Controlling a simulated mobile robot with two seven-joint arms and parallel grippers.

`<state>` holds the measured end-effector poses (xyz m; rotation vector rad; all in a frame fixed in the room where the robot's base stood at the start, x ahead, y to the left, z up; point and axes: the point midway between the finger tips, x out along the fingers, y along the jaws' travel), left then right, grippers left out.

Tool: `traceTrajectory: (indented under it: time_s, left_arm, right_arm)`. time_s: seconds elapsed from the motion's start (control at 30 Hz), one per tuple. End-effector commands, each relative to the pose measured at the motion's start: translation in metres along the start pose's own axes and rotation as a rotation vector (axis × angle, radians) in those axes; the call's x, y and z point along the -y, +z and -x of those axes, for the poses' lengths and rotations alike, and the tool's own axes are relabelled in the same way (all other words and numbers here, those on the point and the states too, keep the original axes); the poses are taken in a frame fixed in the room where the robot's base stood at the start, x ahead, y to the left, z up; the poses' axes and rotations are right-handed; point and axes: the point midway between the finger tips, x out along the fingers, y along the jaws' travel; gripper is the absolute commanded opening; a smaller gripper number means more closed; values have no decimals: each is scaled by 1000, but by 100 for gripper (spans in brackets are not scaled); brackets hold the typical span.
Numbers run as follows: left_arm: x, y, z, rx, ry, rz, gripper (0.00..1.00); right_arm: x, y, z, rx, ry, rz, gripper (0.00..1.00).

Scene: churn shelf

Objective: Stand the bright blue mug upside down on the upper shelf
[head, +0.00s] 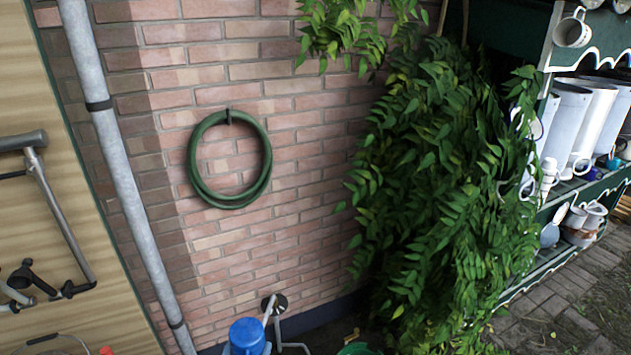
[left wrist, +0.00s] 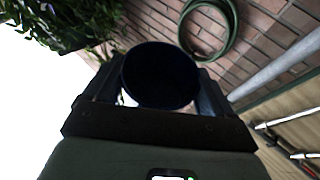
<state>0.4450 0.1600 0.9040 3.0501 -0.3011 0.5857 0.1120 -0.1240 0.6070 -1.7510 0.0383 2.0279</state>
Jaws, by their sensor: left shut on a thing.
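The bright blue mug (head: 247,334) is at the bottom edge of the head view, with its closed base facing up, so it is upside down. In the left wrist view its dark open mouth (left wrist: 160,75) faces the camera. My left gripper (left wrist: 158,92) is shut on the mug, one finger on each side. My right gripper is not in view.
A leafy climbing plant (head: 430,190) hangs between the brick wall and the shelf. A green hose (head: 230,200) and a grey drainpipe (head: 115,150) are on the left. A white mug (head: 572,30) hangs above. Paving at lower right looks clear.

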Motion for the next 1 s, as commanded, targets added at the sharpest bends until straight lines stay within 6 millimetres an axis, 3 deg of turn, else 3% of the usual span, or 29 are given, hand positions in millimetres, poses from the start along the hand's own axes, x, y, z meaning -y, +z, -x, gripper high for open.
traceTrajectory:
  time_s: [0.2,0.63,0.77,1.0]
  left_arm:
    - [5,14,14,-8,-119,-32,48]
    - [8,13,16,-19,-166,-53,48]
    - [-9,7,9,-21,-71,-18,48]
    - [-64,-10,-9,-22,228,101,48]
  right_arm:
    - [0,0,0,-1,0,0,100]
    - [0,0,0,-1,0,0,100]
    - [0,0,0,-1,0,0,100]
    - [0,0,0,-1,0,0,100]
